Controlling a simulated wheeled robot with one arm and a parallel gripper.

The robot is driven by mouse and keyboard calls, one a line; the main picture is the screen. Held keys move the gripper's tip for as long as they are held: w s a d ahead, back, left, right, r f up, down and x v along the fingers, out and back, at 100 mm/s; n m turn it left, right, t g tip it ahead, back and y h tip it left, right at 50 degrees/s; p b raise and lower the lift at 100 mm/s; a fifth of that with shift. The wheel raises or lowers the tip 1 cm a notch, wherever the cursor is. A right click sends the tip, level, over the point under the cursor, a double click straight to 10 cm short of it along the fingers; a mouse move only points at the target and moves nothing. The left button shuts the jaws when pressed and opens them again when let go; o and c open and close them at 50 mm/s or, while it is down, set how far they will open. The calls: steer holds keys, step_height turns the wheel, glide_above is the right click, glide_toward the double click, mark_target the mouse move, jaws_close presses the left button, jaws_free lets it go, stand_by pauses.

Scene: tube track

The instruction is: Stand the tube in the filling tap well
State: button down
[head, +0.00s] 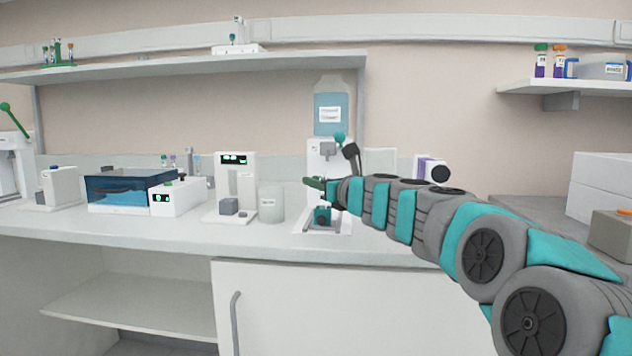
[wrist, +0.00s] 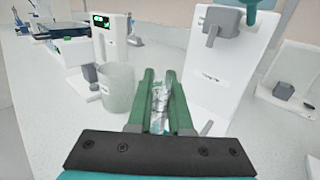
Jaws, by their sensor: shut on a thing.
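My gripper (head: 308,182) is at the front of the filling tap (head: 327,155), a white stand with a large blue bottle on top. In the wrist view, the two green fingers of my gripper (wrist: 162,75) are shut on a clear, shiny tube (wrist: 160,105). The tube lies between the fingers, and its lower end cannot be made out. The filling tap (wrist: 217,90) stands just right of the fingers in the wrist view, with a grey block high on its front. The well is not clearly visible in the wrist view. The tube cannot be made out in the head view.
A beaker (head: 270,202) stands left of the tap, close to my left finger in the wrist view (wrist: 117,88). Further left are a white device with a green display (head: 236,180) and a blue bath (head: 130,190). A shelf (head: 190,65) runs above. The front counter strip is clear.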

steer(key=c, duration=0.8)
jaws_free()
steer(key=shift+o, duration=0.2)
steer(key=shift+s+d, duration=0.1)
steer(key=shift+d, duration=0.05)
steer(key=shift+v, duration=3.75)
